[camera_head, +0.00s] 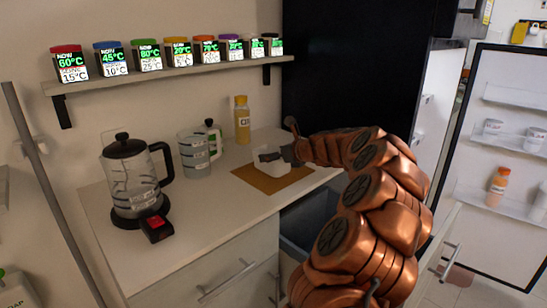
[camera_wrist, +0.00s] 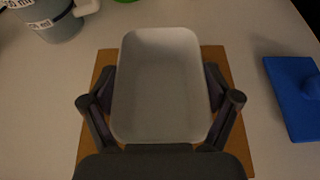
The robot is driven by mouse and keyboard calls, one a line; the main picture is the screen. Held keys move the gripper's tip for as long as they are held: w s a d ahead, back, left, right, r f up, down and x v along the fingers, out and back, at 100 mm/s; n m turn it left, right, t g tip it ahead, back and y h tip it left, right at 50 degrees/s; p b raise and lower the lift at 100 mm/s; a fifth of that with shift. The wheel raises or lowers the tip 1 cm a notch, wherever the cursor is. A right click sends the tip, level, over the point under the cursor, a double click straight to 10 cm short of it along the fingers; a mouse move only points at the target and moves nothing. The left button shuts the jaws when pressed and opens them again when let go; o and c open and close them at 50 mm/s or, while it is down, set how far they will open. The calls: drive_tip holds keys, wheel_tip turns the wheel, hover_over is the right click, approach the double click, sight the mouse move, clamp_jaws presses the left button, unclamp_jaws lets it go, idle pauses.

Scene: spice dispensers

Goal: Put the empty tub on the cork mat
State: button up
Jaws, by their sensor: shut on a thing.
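The empty tub (camera_wrist: 160,85) is white, rectangular and open at the top, with nothing inside in the wrist view. My gripper (camera_wrist: 160,92) is shut on it, one finger against each long side. The tub is over the brown cork mat (camera_wrist: 238,75), whose edges show around it. In the head view, the tub (camera_head: 272,163) is at the mat (camera_head: 272,183) on the counter, with my gripper (camera_head: 275,154) at it. Whether its base touches the mat cannot be told.
A blue lid-like piece (camera_wrist: 292,100) lies right of the mat. A measuring jug (camera_head: 195,157), a yellow bottle (camera_head: 242,120) and a glass press (camera_head: 133,180) stand on the counter (camera_head: 190,235). Labelled jars line the shelf (camera_head: 170,74). An open fridge (camera_head: 505,130) is at right.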

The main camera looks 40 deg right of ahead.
drive_tip(key=shift+f, duration=0.3)
drive_tip(key=o, duration=1.2)
drive_tip(key=shift+s+r, duration=0.2)
drive_tip(key=shift+r, duration=0.05)
drive_tip(key=p+v, duration=0.1)
drive_tip(key=v, duration=1)
drive_tip(key=shift+s+r, duration=0.1)
drive_tip(key=shift+s, duration=0.2)
drive_tip(key=shift+a, duration=0.1)
